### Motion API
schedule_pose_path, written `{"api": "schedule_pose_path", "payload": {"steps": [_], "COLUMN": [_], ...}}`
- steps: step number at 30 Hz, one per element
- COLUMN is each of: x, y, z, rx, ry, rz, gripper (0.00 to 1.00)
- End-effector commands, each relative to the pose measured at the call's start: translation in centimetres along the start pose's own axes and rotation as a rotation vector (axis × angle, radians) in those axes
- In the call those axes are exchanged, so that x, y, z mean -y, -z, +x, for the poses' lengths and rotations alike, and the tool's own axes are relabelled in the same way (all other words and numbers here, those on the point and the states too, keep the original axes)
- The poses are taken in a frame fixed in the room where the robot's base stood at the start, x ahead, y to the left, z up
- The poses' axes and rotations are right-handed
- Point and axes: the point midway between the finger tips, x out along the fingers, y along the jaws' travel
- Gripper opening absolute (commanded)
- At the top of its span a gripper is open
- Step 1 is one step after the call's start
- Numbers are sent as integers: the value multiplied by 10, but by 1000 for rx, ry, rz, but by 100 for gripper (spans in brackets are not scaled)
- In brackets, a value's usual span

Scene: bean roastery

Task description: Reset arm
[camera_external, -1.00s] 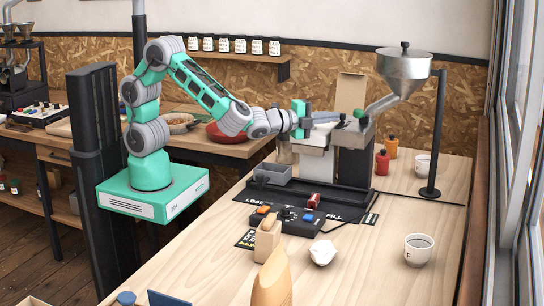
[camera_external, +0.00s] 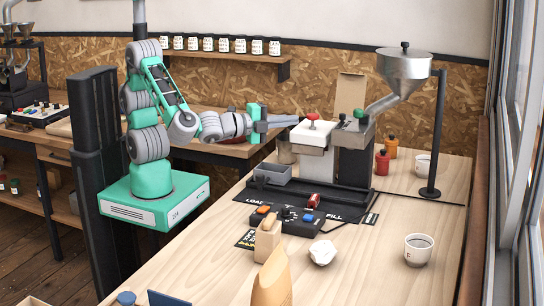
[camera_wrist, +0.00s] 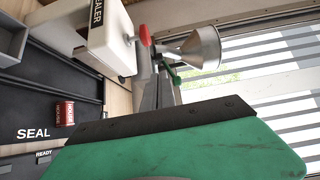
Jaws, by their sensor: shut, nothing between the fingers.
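My gripper (camera_external: 296,119) is shut and empty, held level at the end of my teal and grey arm. In the external view its tips point right, towards the white sealer (camera_external: 314,136) with a red knob on top, and appear close to it; I cannot tell the exact gap. In the wrist view the closed grey fingers (camera_wrist: 158,92) show beyond the green palm. The white sealer (camera_wrist: 95,40) is at the upper left there, and its red knob (camera_wrist: 145,35) is just right of it.
A metal hopper (camera_external: 403,68) stands behind the sealer. A grey bin (camera_external: 272,174), a small red can (camera_external: 313,201) and a button box (camera_external: 288,220) are on the station.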

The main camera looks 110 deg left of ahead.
Motion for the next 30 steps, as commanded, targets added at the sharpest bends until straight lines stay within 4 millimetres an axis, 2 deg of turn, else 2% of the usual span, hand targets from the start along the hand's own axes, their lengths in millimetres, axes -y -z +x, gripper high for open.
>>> {"api": "schedule_pose_path", "payload": {"steps": [12, 14, 17, 18, 20, 22, 24, 27, 30], "x": [-1, -12, -56, -78, -110, -137, -152, -159, -161], "y": [-1, -7, -23, -28, -32, -32, -32, -36, -40], "z": [0, 4, 6, -1, -21, -58, -100, -148, -174], "rx": [2, 14, 57, 84, 135, 200, 265, 341, 381], "ry": [-6, -66, -294, -420, -624, -851, -1042, -1223, -1305], "rz": [-5, -63, -271, -381, -543, -692, -783, -831, -835], "gripper": [0, 0, 0, 0, 0, 0, 0, 0, 0]}}
